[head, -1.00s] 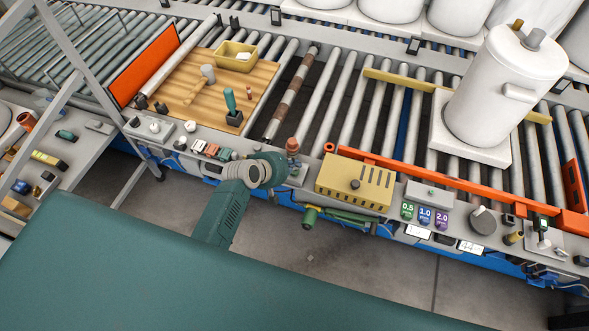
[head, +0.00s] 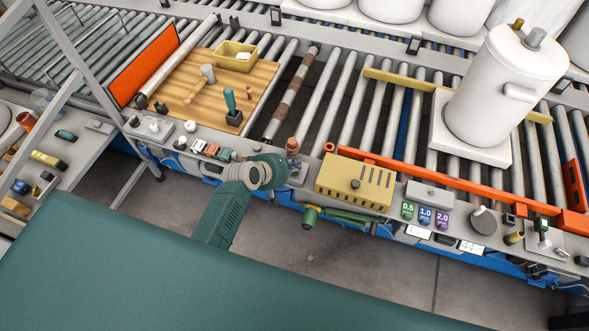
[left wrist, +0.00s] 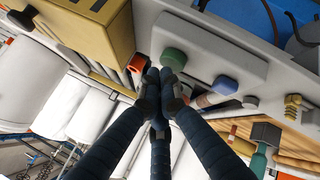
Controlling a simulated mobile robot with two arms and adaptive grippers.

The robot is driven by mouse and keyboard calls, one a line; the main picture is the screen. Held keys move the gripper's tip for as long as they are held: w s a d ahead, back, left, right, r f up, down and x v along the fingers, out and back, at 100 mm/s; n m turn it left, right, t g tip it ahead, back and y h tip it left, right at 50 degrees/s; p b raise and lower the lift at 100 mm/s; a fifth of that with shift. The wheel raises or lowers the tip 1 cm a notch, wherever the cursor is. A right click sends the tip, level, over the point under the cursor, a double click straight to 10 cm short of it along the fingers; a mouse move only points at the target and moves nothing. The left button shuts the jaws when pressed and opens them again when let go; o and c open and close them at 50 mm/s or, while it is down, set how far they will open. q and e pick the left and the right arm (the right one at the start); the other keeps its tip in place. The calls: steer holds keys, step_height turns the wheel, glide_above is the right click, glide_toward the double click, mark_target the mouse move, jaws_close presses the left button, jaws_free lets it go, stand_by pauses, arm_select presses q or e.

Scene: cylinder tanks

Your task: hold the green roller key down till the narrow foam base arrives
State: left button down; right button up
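A round green key (left wrist: 174,60) sits on a light grey plate in the left wrist view, next to a blue-grey key (left wrist: 224,85). The fingers of my left gripper (left wrist: 160,82) are together, with their tips right by the green key; I cannot tell whether they press it. In the head view my left gripper (head: 274,172) is over the front rail and hides these keys. A white tank (head: 506,90) stands upright on a white slab-like base (head: 490,152) on the rollers at right. I cannot tell whether this is the narrow foam base. My right gripper is not in view.
A yellow slotted box (head: 355,182) stands right of my left gripper, with an orange guide bar (head: 440,176) beyond it. A wooden board (head: 195,95) with a mallet (head: 203,82) and yellow tray lies at left. Bare rollers (head: 345,100) lie between board and tank.

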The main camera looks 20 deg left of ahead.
arm_select(q)
steer(key=shift+f, duration=0.45)
stand_by(0.3)
stand_by(2.5)
steer(key=shift+r+p, duration=0.8)
steer(key=shift+r, duration=0.1)
step_height(320, 180, up, 5)
steer(key=p, duration=0.5)
steer(key=shift+r, duration=0.1)
stand_by(0.3)
